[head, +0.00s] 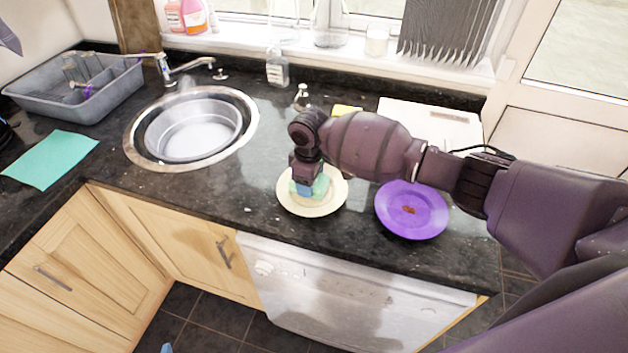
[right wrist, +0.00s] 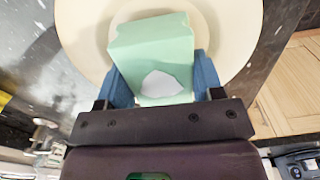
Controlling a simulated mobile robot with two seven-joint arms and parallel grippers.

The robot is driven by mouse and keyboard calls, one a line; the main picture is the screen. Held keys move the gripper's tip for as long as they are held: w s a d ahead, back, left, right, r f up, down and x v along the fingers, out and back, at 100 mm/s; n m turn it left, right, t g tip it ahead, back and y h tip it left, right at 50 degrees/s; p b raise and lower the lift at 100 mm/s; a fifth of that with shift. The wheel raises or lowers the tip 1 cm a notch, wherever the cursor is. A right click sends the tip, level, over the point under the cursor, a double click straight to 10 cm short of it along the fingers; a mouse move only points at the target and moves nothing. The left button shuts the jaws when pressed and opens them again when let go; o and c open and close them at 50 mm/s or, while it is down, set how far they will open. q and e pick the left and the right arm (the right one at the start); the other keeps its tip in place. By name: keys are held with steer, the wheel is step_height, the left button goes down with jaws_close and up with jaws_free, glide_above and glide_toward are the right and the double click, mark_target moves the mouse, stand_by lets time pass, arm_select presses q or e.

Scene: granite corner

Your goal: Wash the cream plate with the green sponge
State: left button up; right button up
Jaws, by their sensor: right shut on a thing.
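The cream plate (head: 325,208) lies on the dark counter near its front edge; it also shows in the right wrist view (right wrist: 225,35). My right gripper (head: 305,189) is over the plate, its blue fingers shut on the green sponge (head: 321,186). In the right wrist view, the sponge (right wrist: 150,50) sits between the fingers, with a whitish patch on its near face. The sponge appears to be on or just above the plate; contact is hidden. A small blue tip at the bottom edge of the head view may be my left gripper (head: 166,348).
A purple plate (head: 412,222) with a reddish-brown mark lies right of the cream plate. A round sink (head: 195,130) with a tap (head: 175,68), a grey dish rack (head: 85,95) and a green cloth (head: 48,160) are to the left. A bottle (head: 277,70) stands behind.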

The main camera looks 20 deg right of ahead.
steer(key=shift+s+d, duration=0.5)
steer(key=shift+d, duration=0.25)
stand_by(0.6)
steer(key=shift+r, duration=0.1)
steer(key=shift+r, duration=3)
steer(key=shift+r, duration=0.1)
steer(key=shift+r, duration=1.4)
